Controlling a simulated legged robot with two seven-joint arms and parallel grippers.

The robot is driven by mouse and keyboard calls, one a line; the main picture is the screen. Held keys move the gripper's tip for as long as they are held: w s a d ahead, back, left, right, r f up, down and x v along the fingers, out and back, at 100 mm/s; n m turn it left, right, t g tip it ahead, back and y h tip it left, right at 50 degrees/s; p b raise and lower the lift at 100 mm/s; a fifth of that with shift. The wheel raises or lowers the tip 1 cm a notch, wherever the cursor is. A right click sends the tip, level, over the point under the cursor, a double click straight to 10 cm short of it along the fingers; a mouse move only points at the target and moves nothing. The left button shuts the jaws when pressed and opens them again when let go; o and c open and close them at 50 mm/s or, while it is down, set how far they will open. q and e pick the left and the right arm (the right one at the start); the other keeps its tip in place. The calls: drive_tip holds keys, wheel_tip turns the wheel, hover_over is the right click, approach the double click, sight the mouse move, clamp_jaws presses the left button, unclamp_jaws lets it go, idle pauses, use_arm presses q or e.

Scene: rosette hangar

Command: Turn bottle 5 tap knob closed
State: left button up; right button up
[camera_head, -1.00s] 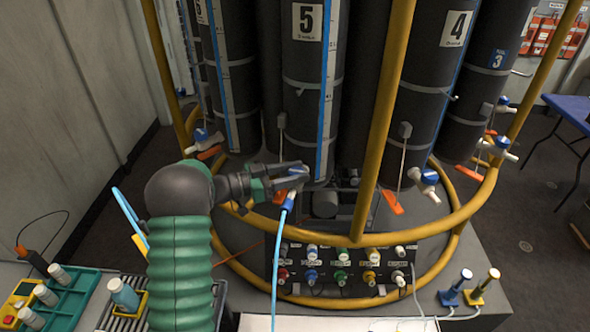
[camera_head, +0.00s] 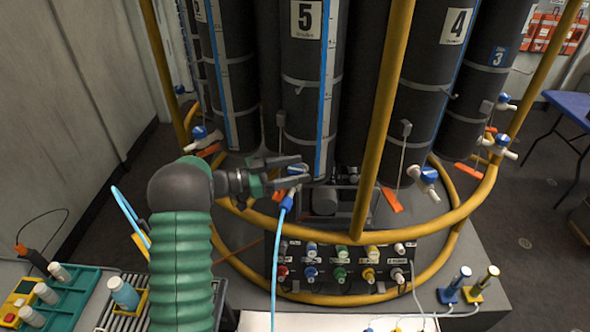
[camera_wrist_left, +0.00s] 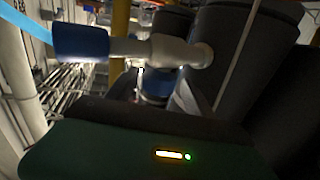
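Bottle 5 (camera_head: 305,100) is a tall black cylinder with a white "5" label, standing inside the yellow ring frame. Its white tap (camera_head: 297,170) is low at the front, with a blue hose connector (camera_head: 287,202) below it. My left gripper (camera_head: 302,170) is open, its two dark fingers spread on either side of the tap, and it holds nothing visible. In the left wrist view the white tap body (camera_wrist_left: 165,48) and the blue connector (camera_wrist_left: 80,43) lie beyond a dark finger; the knob's angle is hard to tell. My right gripper is not in view.
Yellow ring rails (camera_head: 380,238) curve around the bottles, with an upright yellow post (camera_head: 382,120) to the right. A valve panel (camera_head: 340,268) is below. A blue hose (camera_head: 277,255) hangs from the tap. Bottle 4 (camera_head: 430,110) stands to the right.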

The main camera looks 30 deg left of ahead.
use_arm(q)
drive_tip(key=v, duration=1.7)
drive_tip(key=shift+b, duration=0.45)
drive_tip(key=shift+f, duration=0.1)
